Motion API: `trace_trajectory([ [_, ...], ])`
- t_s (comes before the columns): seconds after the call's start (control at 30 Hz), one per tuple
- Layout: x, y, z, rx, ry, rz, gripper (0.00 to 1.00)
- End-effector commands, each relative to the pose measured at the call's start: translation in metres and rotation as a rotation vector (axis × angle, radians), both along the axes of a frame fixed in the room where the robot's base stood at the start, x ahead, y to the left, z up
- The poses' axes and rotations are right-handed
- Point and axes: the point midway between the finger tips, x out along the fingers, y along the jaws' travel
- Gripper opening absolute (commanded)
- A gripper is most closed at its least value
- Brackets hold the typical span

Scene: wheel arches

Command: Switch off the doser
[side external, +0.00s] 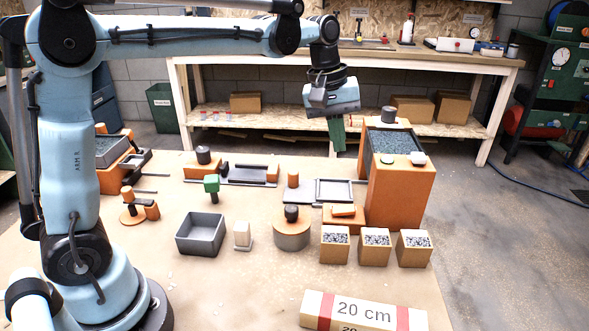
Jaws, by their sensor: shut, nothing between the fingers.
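My gripper (337,146) hangs at the upper middle of the side external view, its green fingers pointing down, shut and empty. It is above the mat, just left of a tall orange box (402,198) with dark grey granules in its top. Two pale round caps (417,158) and a dark knob (388,114) sit on this box's upper edges. No label marks the doser; this box may be it. I cannot tell whether the gripper touches the box. A green-topped lever or knob (211,184) stands on the mat further left.
Three small boxes of speckled grains (375,248) stand in front of the tall box. An open grey bin (201,233), a round orange block with a dark knob (291,232) and a 20 cm bar (362,312) are on the mat (265,285). A workbench (340,57) is behind.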

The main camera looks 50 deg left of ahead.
Motion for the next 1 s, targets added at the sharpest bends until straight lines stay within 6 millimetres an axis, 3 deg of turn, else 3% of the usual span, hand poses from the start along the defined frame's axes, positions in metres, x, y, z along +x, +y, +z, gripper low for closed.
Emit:
trace_trajectory([
  [0.4, 0.002, 0.0, -0.001, -0.003, 0.006, 0.007, 0.0],
  [0.57, 0.003, -0.002, -0.01, -0.003, 0.006, 0.006, 0.0],
  [1.0, 0.015, -0.013, -0.084, -0.002, 0.005, 0.005, 0.0],
])
